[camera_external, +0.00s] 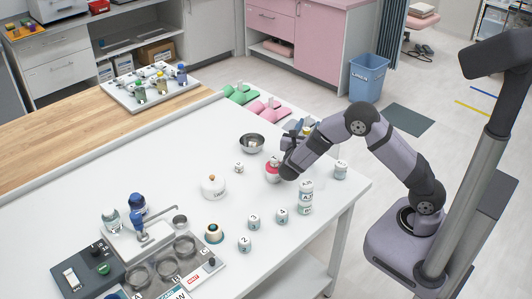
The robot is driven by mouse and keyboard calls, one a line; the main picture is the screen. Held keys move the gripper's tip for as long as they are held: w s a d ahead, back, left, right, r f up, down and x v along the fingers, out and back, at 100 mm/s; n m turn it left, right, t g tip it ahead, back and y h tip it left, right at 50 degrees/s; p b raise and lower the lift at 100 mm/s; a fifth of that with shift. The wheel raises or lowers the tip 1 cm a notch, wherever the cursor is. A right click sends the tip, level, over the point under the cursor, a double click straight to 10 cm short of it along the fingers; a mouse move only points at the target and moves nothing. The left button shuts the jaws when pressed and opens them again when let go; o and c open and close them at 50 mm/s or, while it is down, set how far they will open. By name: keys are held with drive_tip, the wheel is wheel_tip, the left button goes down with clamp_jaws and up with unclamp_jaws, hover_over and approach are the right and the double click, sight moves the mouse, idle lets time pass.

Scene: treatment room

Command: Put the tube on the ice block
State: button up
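My arm reaches from the right over the white table, and my gripper (287,142) is near the table's far right edge, by a steel bowl. Its fingers are small and partly hidden by the wrist, so I cannot tell whether they are open or hold anything. A red and white round item (272,171) stands just left of my wrist, partly covered by it. I cannot clearly pick out the tube or the ice block. Small coloured upright items (162,84) stand in a white rack tray (117,93) at the back left; they may be tubes, but are too small to tell.
A steel bowl (252,142), a white lidded pot (213,187) and several small numbered jars (244,243) stand on the table (180,170). Stacked jars (306,208) stand near the right edge. Lab devices (140,222) fill the front left. The table's left middle is clear.

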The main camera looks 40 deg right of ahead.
drive_tip(key=b+v, duration=0.1)
drive_tip(key=v, duration=1)
drive_tip(key=shift+b, duration=0.4)
drive_tip(key=s+d+f+m+g+y+p, duration=0.3)
drive_tip(key=s+d+m+g+y+p, duration=0.25)
drive_tip(key=s+d+m+g, duration=0.65)
drive_tip(key=s+a+m+t+y+p, duration=0.3)
drive_tip(key=s+a+m+y+p, duration=0.1)
drive_tip(key=s+a+m+y, duration=0.4)
drive_tip(key=shift+s+a+f+m+t+y, duration=0.4)
drive_tip(key=shift+s+m+y, duration=0.95)
drive_tip(key=shift+m, duration=0.35)
